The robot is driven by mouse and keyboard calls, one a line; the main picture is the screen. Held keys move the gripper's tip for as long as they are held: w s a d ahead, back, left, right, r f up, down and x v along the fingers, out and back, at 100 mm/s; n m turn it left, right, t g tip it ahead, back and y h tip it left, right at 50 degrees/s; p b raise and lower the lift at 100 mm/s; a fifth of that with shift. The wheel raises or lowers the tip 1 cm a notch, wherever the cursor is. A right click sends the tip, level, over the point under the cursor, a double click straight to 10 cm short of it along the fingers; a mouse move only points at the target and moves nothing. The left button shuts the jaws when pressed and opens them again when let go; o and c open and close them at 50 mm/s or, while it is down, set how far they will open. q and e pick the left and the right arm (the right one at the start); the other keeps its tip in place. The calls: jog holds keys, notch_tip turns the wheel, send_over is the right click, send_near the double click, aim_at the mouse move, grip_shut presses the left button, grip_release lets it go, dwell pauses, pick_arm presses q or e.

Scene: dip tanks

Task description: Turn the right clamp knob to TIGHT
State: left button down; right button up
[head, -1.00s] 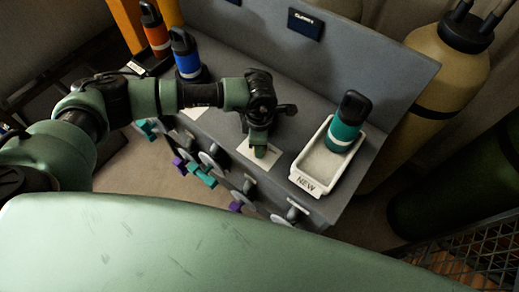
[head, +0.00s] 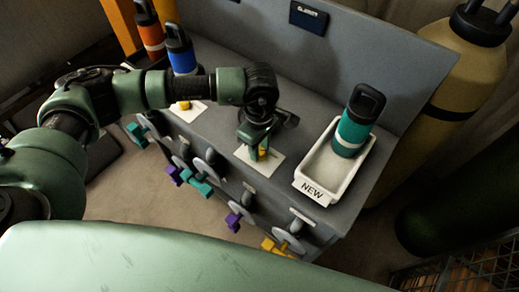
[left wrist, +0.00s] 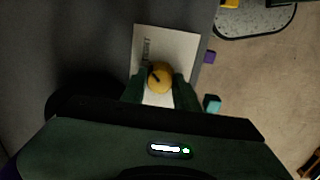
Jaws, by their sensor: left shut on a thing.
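The right clamp knob (head: 263,153) is a small yellow knob on a white card (head: 248,154) on the grey bench top. In the left wrist view the round yellow knob (left wrist: 160,77) has a dark pointer mark directed toward the upper left. Small print on its card (left wrist: 178,43) is too blurred to read. My left gripper (head: 258,152) reaches down from above and is shut on this knob, one finger on each side. Another yellow knob (head: 184,105) sits on a white card further left. My right gripper is not in view.
A white tray marked NEW (head: 313,191) holds a teal bottle (head: 355,122) right of the gripper. Blue (head: 182,55) and orange (head: 150,32) bottles stand at the back left.

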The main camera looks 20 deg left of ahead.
pick_arm(q)
jog(key=shift+r, duration=0.1)
jog(key=c, duration=1.1)
grip_release()
jog(key=shift+o, duration=0.2)
notch_tip(320, 180, up, 8)
jog(key=shift+f+b, duration=0.1)
jog(key=shift+b, duration=0.6)
